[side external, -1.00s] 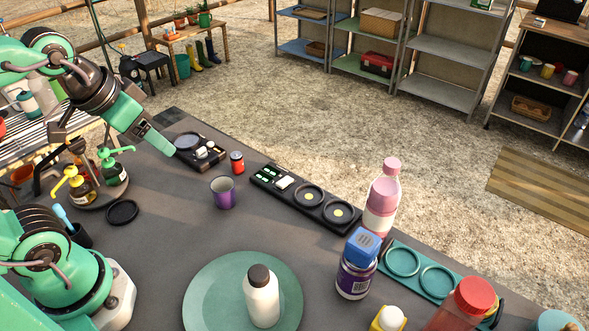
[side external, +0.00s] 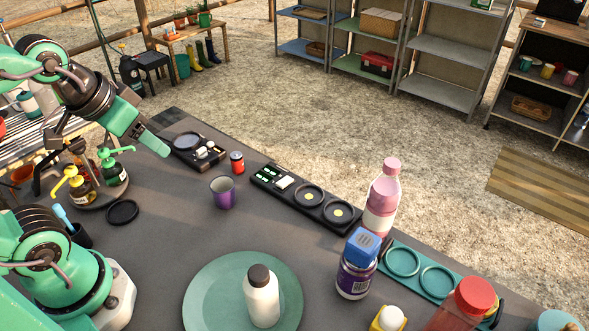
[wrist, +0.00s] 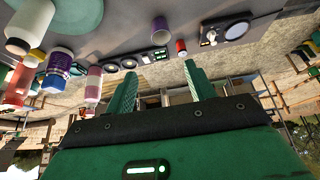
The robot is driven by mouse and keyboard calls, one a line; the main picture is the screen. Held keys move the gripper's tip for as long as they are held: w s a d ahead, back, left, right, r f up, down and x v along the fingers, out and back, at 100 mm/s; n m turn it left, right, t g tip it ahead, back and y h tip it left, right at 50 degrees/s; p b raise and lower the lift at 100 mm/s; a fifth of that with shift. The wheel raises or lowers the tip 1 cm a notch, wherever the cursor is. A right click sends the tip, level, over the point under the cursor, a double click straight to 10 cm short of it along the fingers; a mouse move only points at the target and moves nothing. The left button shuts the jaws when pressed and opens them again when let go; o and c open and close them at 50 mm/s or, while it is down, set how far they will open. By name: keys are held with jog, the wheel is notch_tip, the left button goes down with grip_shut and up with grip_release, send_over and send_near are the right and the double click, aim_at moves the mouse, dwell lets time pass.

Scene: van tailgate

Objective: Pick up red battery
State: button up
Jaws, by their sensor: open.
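The red battery (side external: 237,162) is a small upright red cylinder with a light top, standing on the dark table between the purple cup and the black scale. It also shows in the wrist view (wrist: 181,47), near the top, beyond my fingertips. My gripper (side external: 160,147) is in the air to the left of the battery, apart from it. In the wrist view my two green fingers (wrist: 162,68) are spread with nothing between them.
A purple cup (side external: 223,193) stands just in front of the battery. A black scale (side external: 189,148) lies behind left, and a black tray with round dials (side external: 306,199) lies to the right. Pump bottles (side external: 112,168) stand at left. Open table lies left of the cup.

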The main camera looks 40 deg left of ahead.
jog(key=shift+w, duration=0.1)
jog(key=g, duration=0.5)
send_over(236, 154)
jog(key=f, duration=1.4)
jog(key=shift+s+d, duration=0.2)
jog(key=shift+s, duration=0.2)
jog(key=shift+w+a+f+g, duration=0.15)
jog(key=shift+w+f+g, duration=0.2)
jog(key=shift+f, duration=0.3)
jog(key=shift+f, duration=0.1)
jog(key=shift+f, duration=1.2)
jog(key=shift+f, duration=0.15)
jog(key=shift+w+a+f, duration=0.1)
jog(key=shift+f, duration=2.35)
